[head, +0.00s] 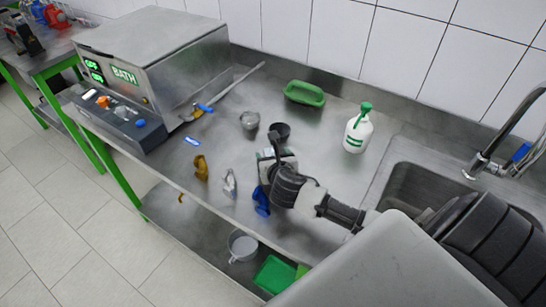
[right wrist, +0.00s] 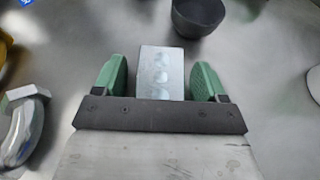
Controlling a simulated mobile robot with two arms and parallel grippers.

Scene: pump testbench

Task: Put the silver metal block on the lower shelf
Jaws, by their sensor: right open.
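The silver metal block (right wrist: 160,68) stands on the steel counter (head: 325,130). In the right wrist view it is between the two green fingers of my right gripper (right wrist: 160,82), with a gap on each side. The gripper is open around it and does not touch it. In the head view my right gripper (head: 270,162) is low over the counter, and the block is mostly hidden there. The lower shelf (head: 195,222) is below the counter, partly visible. My left gripper is not in view.
A dark cup (right wrist: 198,14) is just beyond the block. Gold (head: 201,167), silver (head: 230,183) and blue (head: 261,201) pieces lie left and in front of it. A grey pot (head: 242,246) and green bin (head: 274,275) occupy the lower shelf; its left part looks mostly clear.

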